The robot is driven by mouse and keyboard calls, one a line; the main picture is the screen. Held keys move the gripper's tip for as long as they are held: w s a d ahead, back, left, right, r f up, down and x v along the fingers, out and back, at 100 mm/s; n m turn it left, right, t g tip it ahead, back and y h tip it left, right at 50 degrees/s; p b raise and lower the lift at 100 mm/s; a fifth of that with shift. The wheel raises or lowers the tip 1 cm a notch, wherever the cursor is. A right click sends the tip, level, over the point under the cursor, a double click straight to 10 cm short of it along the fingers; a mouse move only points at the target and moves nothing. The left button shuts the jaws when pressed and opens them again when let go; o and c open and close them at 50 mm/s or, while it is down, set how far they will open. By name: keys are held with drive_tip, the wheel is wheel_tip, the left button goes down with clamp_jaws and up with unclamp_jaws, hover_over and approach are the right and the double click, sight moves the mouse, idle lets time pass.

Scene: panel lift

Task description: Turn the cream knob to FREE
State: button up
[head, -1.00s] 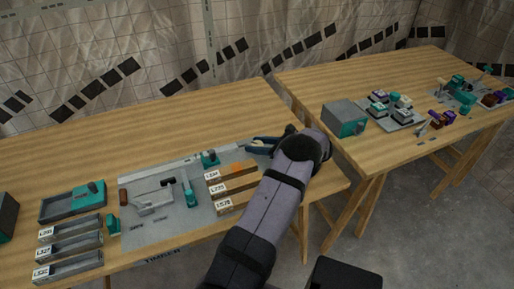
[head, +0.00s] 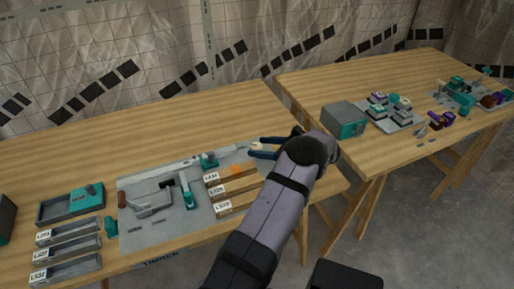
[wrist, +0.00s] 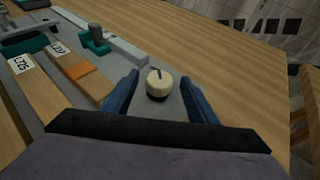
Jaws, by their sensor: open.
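The cream knob (wrist: 159,84) is a short round cap with a dark pointer mark on top, standing on the end of the grey plate. In the wrist view it sits between the blue fingers of my gripper (wrist: 160,95), with a gap on each side. The fingers are open and do not appear to touch it. In the head view my gripper (head: 264,148) is at the right end of the plate, and the knob shows only as a small pale spot (head: 256,147) by the fingers. No FREE label is readable.
Labelled wooden blocks (head: 235,187) and an orange patch (head: 236,170) lie left of my gripper. A teal clamp (head: 208,160) stands on the grey plate (head: 150,222). Labelled trays (head: 68,251) are at far left. Bare table lies behind the plate. A second table (head: 400,75) stands right.

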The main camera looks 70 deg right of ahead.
drive_tip(key=shift+b+v, duration=0.4)
drive_tip(key=shift+v, duration=2)
drive_tip(key=shift+w+r, duration=0.1)
